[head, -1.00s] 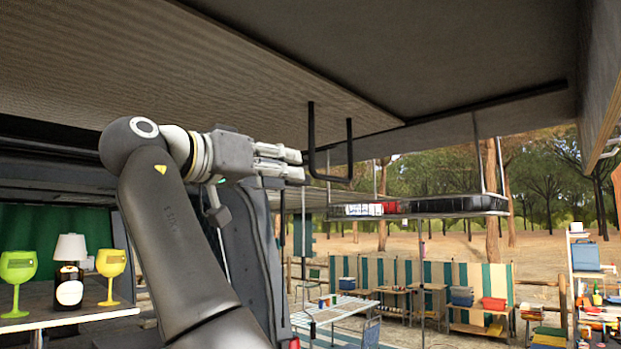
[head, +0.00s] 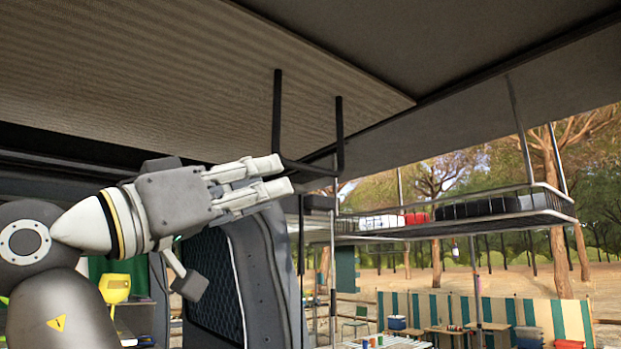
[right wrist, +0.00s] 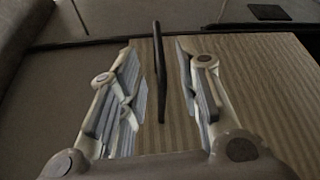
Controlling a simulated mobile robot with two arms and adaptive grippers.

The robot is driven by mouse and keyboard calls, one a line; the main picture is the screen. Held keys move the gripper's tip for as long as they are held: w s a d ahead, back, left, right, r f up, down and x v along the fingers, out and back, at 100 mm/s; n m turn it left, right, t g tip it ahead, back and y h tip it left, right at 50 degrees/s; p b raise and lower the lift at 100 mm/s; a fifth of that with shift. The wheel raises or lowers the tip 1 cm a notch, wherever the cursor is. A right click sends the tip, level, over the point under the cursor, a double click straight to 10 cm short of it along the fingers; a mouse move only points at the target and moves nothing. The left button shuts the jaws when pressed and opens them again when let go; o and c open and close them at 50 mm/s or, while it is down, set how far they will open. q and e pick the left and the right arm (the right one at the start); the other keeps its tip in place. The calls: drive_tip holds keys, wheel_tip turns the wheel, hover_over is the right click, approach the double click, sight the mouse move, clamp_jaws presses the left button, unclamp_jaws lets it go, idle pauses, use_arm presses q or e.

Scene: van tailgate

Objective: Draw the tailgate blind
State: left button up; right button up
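The blind (head: 250,50) is a ribbed beige panel overhead, and it also shows in the right wrist view (right wrist: 255,80). A black U-shaped handle (head: 339,125) hangs from its underside near the edge. My right gripper (head: 285,175) is open, its fingertips beside the handle's lower left corner in the head view. In the right wrist view the dark handle bar (right wrist: 159,75) appears between the spread fingers. Neither finger visibly grips it, and I cannot tell whether they touch it. My left gripper is out of view.
A hanging wire rack (head: 460,222) with boxes is at the right, beyond the handle. A dark padded van panel (head: 262,275) stands behind and below my right gripper. A striped windbreak (head: 540,312) stands farther back.

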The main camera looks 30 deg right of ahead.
sight(308, 169)
drive_tip(key=d+r+p, duration=0.2)
drive_tip(key=shift+w+d+r+p, duration=0.15)
drive_tip(key=shift+r+p, duration=0.15)
drive_tip(key=shift+r, duration=0.1)
drive_tip(key=x, duration=0.2)
drive_tip(key=p+x, duration=0.1)
drive_tip(key=x, duration=0.1)
drive_tip(key=shift+d+f, duration=0.15)
drive_tip(key=shift+f, duration=0.25)
drive_tip(key=shift+w+d+r+p, duration=0.1)
drive_tip(key=shift+d+p, duration=0.2)
drive_tip(key=shift+d, duration=0.25)
drive_tip(key=shift+w+d+r+p, duration=0.1)
drive_tip(key=shift+d+p, duration=0.15)
drive_tip(key=shift+d, duration=0.3)
drive_tip(key=shift+a, duration=0.2)
drive_tip(key=shift+c, duration=0.6)
drive_tip(key=shift+d, duration=0.15)
drive_tip(key=c, duration=0.5)
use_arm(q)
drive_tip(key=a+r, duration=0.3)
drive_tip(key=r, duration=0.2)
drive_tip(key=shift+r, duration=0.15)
use_arm(e)
clamp_jaws()
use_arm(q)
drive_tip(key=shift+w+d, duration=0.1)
